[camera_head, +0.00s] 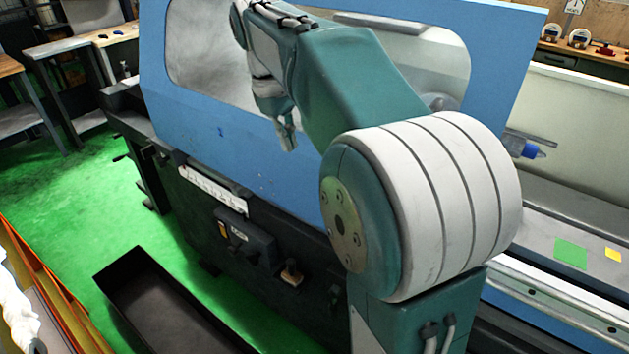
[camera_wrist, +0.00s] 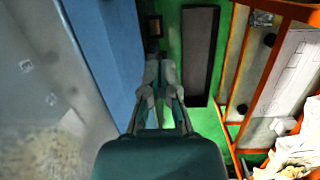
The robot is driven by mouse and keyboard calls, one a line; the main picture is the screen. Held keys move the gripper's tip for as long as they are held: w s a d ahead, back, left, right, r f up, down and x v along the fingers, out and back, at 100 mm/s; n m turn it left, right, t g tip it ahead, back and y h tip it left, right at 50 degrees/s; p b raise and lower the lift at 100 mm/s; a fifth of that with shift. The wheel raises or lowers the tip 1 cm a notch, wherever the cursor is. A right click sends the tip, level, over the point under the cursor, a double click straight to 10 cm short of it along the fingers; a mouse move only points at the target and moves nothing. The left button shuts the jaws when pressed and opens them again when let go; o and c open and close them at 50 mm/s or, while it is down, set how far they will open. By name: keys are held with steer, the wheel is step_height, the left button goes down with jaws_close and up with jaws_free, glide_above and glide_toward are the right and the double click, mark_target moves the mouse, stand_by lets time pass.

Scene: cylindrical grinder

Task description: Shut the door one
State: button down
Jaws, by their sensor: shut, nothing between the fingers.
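The door is a large blue panel (camera_head: 205,135) with a rounded window (camera_head: 205,50), on the front of the grinder. It covers the left and middle of the machine, and the bay to its right stands open. My gripper (camera_head: 288,143) is in front of the panel, near the lower edge of the window. The fingers are shut and empty, pointing down. In the wrist view my gripper (camera_wrist: 161,68) is beside the blue panel (camera_wrist: 108,45), which is on the left. I cannot tell whether it touches the panel. My arm hides part of the window and panel.
A black open bin (camera_head: 165,310) stands on the green floor (camera_head: 95,200). An orange rack (camera_head: 45,285) is at the lower left. Benches stand behind.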

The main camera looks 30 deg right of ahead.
mark_target(306, 178)
steer(key=w+d+g, duration=0.1)
steer(key=w+d, duration=0.2)
steer(key=s+d+f, duration=0.2)
steer(key=s+f, duration=0.4)
steer(key=f, duration=0.4)
steer(key=shift+f+n, duration=0.25)
steer(key=shift+n, duration=0.15)
steer(key=shift+s+d, duration=0.1)
